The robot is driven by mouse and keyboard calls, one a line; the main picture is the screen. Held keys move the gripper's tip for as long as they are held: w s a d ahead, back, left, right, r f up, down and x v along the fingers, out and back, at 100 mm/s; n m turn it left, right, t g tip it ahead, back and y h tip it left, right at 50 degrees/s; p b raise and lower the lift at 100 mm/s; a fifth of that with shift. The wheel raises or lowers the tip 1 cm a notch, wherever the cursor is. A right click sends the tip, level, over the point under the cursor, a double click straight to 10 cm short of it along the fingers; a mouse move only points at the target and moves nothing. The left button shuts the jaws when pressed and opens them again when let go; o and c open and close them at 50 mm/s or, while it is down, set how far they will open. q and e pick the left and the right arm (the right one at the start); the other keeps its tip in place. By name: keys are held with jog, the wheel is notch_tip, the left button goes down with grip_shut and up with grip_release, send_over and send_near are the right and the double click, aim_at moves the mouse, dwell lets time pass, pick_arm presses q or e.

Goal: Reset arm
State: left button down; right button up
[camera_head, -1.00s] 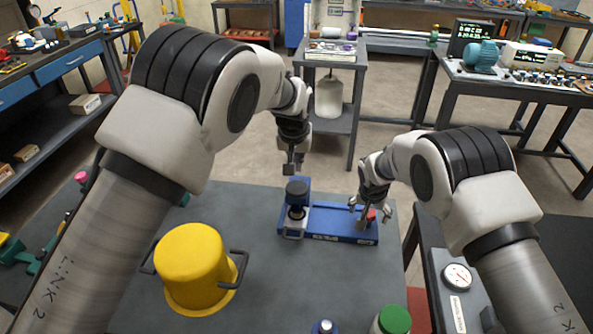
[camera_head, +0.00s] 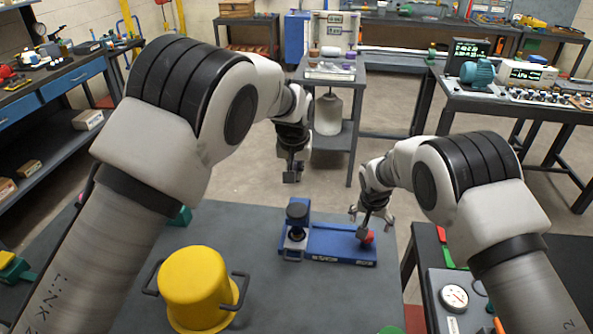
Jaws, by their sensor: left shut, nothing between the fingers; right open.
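My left gripper (camera_head: 292,176) is shut and empty. The motor sits on the left end of a blue fixture (camera_head: 336,244) on the grey table. My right gripper (camera_head: 372,217) is open, its fingers spread apart, above the fixture's right end. A red-tipped part with a dark stem (camera_head: 366,236) shows just below the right gripper on that end. I cannot tell if the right gripper touches it.
A yellow pot with dark handles (camera_head: 195,290) stands at the table's front left. The grey table (camera_head: 285,300) is clear in front of the fixture. A panel with a round gauge (camera_head: 453,297) lies to the right. A small grey cart (camera_head: 340,78) stands behind.

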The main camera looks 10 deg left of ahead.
notch_tip(320, 180, up, 3)
jog(key=shift+f+p, duration=0.15)
jog(key=shift+p, duration=0.4)
